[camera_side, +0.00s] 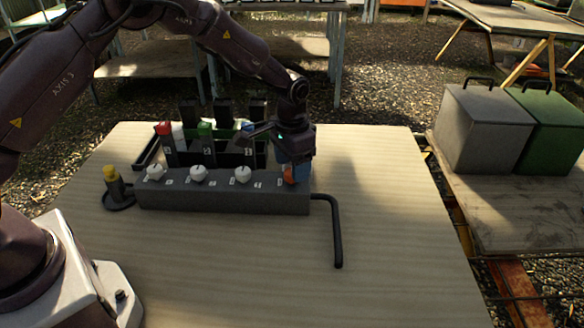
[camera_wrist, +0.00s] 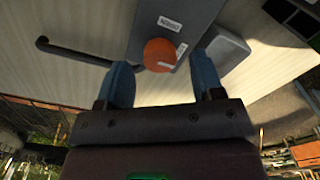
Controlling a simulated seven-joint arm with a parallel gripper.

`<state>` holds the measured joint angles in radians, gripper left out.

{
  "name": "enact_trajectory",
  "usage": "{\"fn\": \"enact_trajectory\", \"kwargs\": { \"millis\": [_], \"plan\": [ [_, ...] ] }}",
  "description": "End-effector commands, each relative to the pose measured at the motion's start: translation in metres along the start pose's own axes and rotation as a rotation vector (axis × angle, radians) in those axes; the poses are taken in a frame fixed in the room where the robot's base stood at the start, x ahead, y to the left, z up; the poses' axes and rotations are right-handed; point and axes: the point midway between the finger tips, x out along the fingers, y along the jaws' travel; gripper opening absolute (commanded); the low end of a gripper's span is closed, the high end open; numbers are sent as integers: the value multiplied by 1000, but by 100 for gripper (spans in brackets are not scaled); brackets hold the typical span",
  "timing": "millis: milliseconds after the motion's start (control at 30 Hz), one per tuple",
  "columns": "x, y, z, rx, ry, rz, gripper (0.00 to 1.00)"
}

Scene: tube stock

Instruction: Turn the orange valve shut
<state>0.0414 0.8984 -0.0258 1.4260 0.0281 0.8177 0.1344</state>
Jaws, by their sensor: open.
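The orange valve (camera_side: 291,175) is the rightmost knob on top of a grey manifold block (camera_side: 225,199), next to the black pipe at the block's right end. In the wrist view the orange valve (camera_wrist: 160,54) is a round cap with a white mark on it, just beyond my fingertips. My gripper (camera_wrist: 164,80) has two blue fingers, spread apart, one to each side of the valve's line. In the side view my gripper (camera_side: 295,160) is over the valve, and its fingers partly hide it. Whether a finger touches the valve cannot be told.
White knobs (camera_side: 198,174) sit along the block to the left. A yellow-topped post (camera_side: 111,174) stands at its left end. A black pipe (camera_side: 337,230) bends forward at the right. Behind the block is a dark rack (camera_side: 232,155) with coloured pieces. The front table (camera_side: 230,280) is clear.

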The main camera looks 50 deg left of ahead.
Motion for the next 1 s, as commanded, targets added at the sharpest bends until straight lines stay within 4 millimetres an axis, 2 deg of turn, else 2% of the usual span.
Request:
{"fn": "enact_trajectory", "kwargs": {
  "millis": [300, 500, 700, 1000],
  "plan": [
    [-72, 0, -1, 0, 6, -1, 61],
    [-103, 0, 0, 0, 4, 0, 61],
    [-113, 0, 0, 1, 1, 0, 61],
    [-114, 0, 0, -4, 2, 0, 61]
  ]
}}
